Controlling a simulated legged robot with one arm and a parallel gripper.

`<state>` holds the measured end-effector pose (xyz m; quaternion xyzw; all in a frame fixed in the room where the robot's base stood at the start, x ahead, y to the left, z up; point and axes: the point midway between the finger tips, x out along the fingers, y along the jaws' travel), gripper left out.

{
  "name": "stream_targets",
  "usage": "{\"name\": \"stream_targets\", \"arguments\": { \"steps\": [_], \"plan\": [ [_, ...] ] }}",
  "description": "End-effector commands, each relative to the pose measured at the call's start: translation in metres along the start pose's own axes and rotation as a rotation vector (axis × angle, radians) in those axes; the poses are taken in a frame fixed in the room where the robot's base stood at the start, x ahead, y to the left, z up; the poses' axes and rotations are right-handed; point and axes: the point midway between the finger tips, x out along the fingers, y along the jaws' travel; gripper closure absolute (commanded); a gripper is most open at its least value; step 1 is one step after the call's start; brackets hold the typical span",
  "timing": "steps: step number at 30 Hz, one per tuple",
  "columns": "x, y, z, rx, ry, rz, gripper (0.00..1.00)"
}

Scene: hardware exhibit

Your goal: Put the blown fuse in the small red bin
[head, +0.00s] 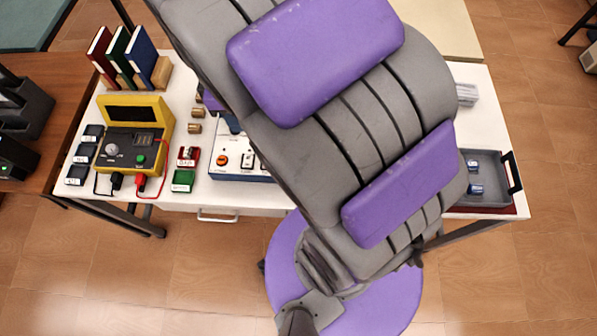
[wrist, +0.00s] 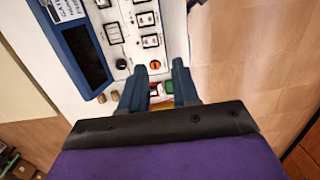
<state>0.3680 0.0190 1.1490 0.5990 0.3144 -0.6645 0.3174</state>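My gripper (wrist: 160,66) shows in the wrist view with its two blue-grey fingers apart and nothing visible held between them. It is hidden behind my arm in the head view. A small red bin-like item (head: 188,156) with a white label lies right of the yellow tester; a red item (wrist: 155,90) shows between my fingers, further off. Brass cylinders, possibly fuses, lie behind the red item: one (head: 197,113) and another (head: 194,127). They also show left of my fingers in the wrist view (wrist: 101,98). I cannot tell which fuse, if any here, is blown.
A green item (head: 183,181) lies in front of the red one. A yellow tester (head: 135,140), small dark boxes (head: 76,175) and books (head: 140,52) stand at left. A white switch panel (head: 228,160) is partly behind my arm. A grey tray (head: 488,200) holds blue-banded pieces.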

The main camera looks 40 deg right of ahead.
Motion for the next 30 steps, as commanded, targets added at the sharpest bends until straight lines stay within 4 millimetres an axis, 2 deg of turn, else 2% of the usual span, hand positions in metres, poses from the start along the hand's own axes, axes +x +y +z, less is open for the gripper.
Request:
{"name": "stream_targets", "arguments": {
  "steps": [3, 9, 18, 24, 30],
  "plan": [
    [-0.009, -0.026, 0.028, 0.174, 0.001, -0.017, 0.69],
    [-0.015, -0.069, 0.070, 0.461, -0.008, -0.045, 0.69],
    [-0.011, -0.130, 0.120, 0.815, -0.036, -0.073, 0.69],
    [-0.007, -0.146, 0.133, 0.914, -0.050, -0.077, 0.69],
    [-0.007, -0.147, 0.134, 0.926, -0.052, -0.077, 0.69]
  ]
}}
